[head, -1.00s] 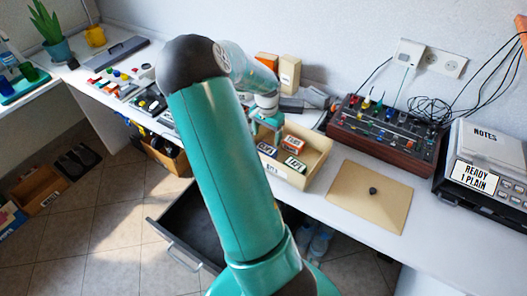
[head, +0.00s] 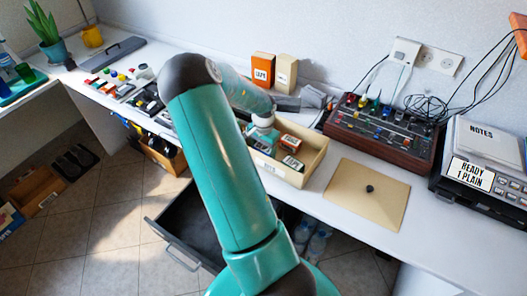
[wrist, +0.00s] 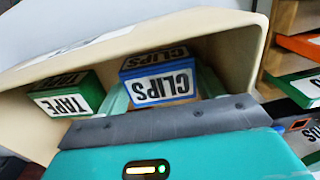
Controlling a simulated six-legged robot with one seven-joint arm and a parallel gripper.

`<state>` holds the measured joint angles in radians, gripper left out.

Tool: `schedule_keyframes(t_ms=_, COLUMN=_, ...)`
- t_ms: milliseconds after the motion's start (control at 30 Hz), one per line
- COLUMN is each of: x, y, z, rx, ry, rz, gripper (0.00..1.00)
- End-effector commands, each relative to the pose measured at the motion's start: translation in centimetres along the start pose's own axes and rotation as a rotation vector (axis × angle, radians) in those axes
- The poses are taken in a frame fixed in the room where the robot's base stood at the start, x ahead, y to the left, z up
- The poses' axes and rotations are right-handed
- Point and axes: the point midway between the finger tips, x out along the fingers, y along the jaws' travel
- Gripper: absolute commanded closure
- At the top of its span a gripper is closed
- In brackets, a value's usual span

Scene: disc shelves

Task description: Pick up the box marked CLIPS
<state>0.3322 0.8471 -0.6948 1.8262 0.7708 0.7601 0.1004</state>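The CLIPS box (wrist: 160,84) is blue with a white label and appears upside down in the wrist view. It sits in a tan bin (wrist: 225,32), whose wall also shows in the head view (head: 312,160). My gripper (wrist: 163,98) has one teal finger on each side of the box, close against it. I cannot tell whether the fingers press on it. A green TAPE box (wrist: 68,98) stands to the left, apart from the fingers. In the head view my gripper (head: 262,142) is down in the bin's left part and hides what is between its fingers.
Two more small boxes (head: 291,162) lie in the bin to the right of my gripper. An orange box (head: 263,70) and a beige box (head: 285,73) stand behind. A mixer (head: 385,130) and a tan board (head: 365,195) are to the right. A drawer (head: 190,235) is open below.

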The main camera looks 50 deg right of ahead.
Motion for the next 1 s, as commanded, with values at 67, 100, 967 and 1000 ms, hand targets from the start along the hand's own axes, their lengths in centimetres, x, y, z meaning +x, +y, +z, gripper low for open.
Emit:
schedule_keyframes(t_ms=67, x=0.0, y=0.0, z=0.0, rx=0.0, ry=0.0, rz=0.0, gripper=0.54)
schedule_keyframes(t_ms=100, x=0.0, y=0.0, z=0.0, rx=0.0, ry=0.0, rz=0.0, gripper=0.55)
schedule_keyframes(t_ms=967, x=-7.0, y=2.5, z=2.0, rx=0.001, ry=-0.001, rz=-0.003, gripper=0.55)
schedule_keyframes(t_ms=1000, x=-7.6, y=2.9, z=2.3, rx=0.0, ry=-0.001, rz=-0.003, gripper=0.55)
